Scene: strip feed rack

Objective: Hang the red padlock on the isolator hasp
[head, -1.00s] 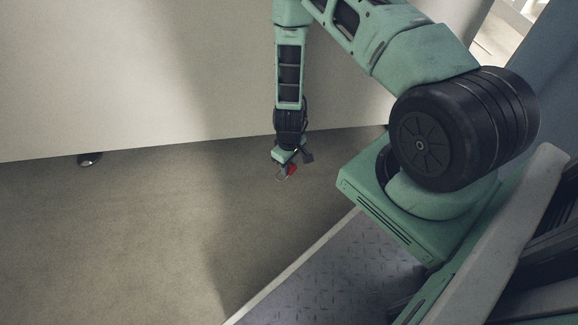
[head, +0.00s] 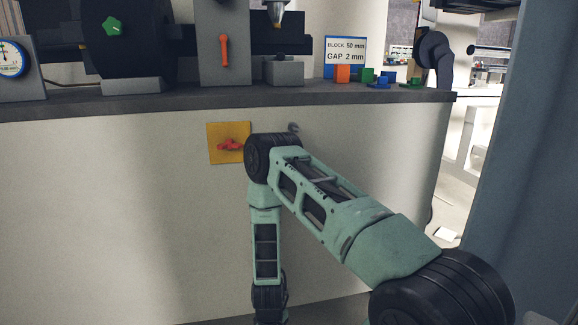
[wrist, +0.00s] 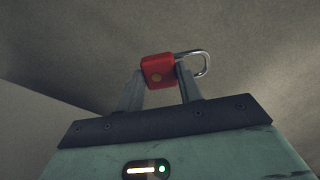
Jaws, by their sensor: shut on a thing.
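The red padlock (wrist: 158,70) is between the two fingers of my gripper (wrist: 161,80) in the wrist view. My gripper is shut on its red body. Its silver shackle (wrist: 203,62) sticks out to the right. In the head view the gripper and padlock are below the picture's lower edge. A yellow plate (head: 216,142) with a red handle (head: 230,145) is on the front of the pale cabinet, left of my arm's elbow. A small grey piece (head: 294,128) shows on the cabinet right of the elbow; I cannot tell for sure whether it is the hasp.
The cabinet's dark worktop (head: 150,98) carries a machine, a dial gauge (head: 11,58), a sign (head: 345,51) and several coloured blocks, one an orange block (head: 342,74). A blue-grey surface (head: 520,170) stands close on the right.

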